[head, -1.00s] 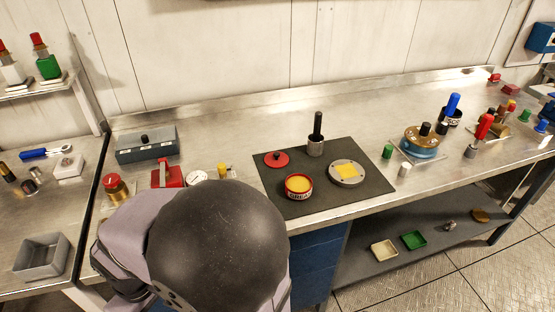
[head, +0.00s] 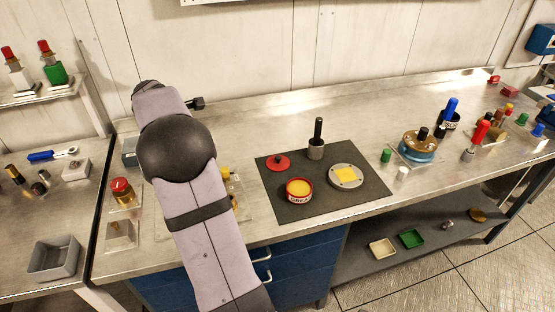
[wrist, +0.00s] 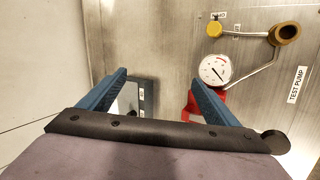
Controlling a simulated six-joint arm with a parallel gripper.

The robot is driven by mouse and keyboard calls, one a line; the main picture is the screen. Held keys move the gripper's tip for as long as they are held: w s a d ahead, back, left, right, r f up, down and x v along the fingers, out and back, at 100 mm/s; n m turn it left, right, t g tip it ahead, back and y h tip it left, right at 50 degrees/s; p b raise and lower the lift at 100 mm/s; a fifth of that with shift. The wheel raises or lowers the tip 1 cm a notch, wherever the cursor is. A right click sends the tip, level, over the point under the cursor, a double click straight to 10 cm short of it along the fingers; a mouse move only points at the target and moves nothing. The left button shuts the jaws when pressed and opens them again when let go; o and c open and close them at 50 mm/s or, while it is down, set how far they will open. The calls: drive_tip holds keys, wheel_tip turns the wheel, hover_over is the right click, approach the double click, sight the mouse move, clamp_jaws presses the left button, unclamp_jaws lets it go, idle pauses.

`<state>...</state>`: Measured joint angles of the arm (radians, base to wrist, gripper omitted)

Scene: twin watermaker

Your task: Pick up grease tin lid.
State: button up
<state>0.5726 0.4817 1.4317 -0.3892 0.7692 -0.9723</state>
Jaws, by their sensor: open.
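The grease tin lid (head: 278,162), a red disc with a small dark knob, lies on the dark mat (head: 330,206). The open grease tin (head: 299,191), red and white with yellow grease, stands just in front of it on the mat. My gripper (wrist: 160,77) shows in the wrist view with its two blue fingers apart and nothing held. It is over the bench to the left of the mat, away from the lid. In the head view my arm mostly hides the gripper. The lid is not in the wrist view.
In the wrist view, a pressure gauge (wrist: 215,69), a red test pump part and a grey box (wrist: 146,97) lie below the fingers. On the mat are a dark-handled brush-like tool in a cup (head: 316,149) and a round flange (head: 346,177). The bench behind the mat is clear.

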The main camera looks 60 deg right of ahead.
drive_tip(key=s+d+f+n+g+y+p, duration=0.1)
drive_tip(key=s+d+f+n+g+p, duration=0.15)
drive_tip(key=s+d, duration=0.75)
drive_tip(key=n+g+y+p, duration=0.1)
drive_tip(key=n+g+y, duration=0.1)
drive_tip(key=n, duration=0.2)
approach(277, 158)
drive_tip(key=f, duration=0.2)
drive_tip(key=shift+p+x, duration=1.75)
drive_tip(key=shift+x, duration=1.8)
drive_tip(key=shift+s+d, duration=0.1)
drive_tip(key=shift+d, duration=0.1)
drive_tip(key=c, duration=1.1)
